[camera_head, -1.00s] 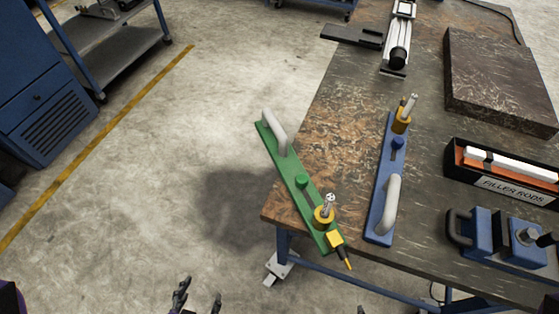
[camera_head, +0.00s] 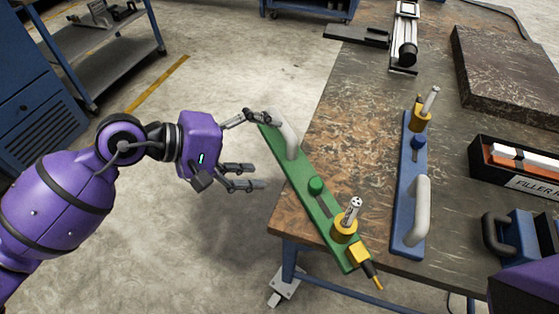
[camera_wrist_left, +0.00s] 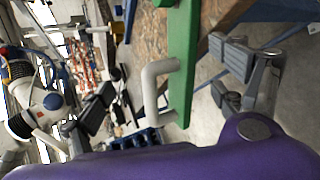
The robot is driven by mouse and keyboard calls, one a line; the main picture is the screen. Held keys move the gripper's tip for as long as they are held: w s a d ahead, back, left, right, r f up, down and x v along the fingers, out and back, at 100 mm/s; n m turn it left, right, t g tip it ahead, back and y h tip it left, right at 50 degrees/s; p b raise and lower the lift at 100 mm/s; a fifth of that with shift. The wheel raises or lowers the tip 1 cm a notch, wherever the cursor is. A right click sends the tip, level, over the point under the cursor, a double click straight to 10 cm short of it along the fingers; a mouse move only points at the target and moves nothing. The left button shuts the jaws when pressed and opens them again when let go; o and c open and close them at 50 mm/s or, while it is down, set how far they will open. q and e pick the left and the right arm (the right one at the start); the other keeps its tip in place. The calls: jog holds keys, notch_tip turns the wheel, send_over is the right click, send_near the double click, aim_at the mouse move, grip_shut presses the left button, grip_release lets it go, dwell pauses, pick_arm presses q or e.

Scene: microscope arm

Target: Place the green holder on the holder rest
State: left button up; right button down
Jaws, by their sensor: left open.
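The green holder (camera_head: 318,207) lies slantwise over the left edge of the workbench, its far end overhanging the floor. It has a pale grey handle (camera_head: 288,139), a green knob and a yellow clamp with a metal rod. My left gripper (camera_head: 263,153) is open beside the handle end, with its fingers spread and no visible grip. In the left wrist view the handle (camera_wrist_left: 153,88) and the green bar (camera_wrist_left: 182,60) show between the open fingers (camera_wrist_left: 168,82). My right gripper is out of view. I cannot tell which fixture is the holder rest.
A similar blue holder (camera_head: 405,190) lies to the right on the workbench (camera_head: 345,130). Farther right are a filler rods box (camera_head: 530,182), a blue vise (camera_head: 520,235) and a dark slab (camera_head: 510,75). A linear stage (camera_head: 404,40) stands at the back. Open floor lies left.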

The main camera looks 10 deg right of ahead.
aim_at(282, 155)
pick_arm(q)
jog(key=shift+m+y, duration=0.7)
jog(key=shift+m, duration=0.2)
jog(key=shift+w+d+f+p, duration=0.15)
jog(key=shift+w+d+f, duration=0.4)
jog(key=shift+d+f, duration=0.25)
jog(key=shift+w+d+f+p, duration=0.15)
jog(key=shift+w+d+f, duration=0.45)
jog(key=shift+d, duration=0.3)
jog(key=shift+w+d+f+p, duration=0.15)
jog(key=shift+w+d+f, duration=0.35)
jog(key=shift+d+f, duration=0.35)
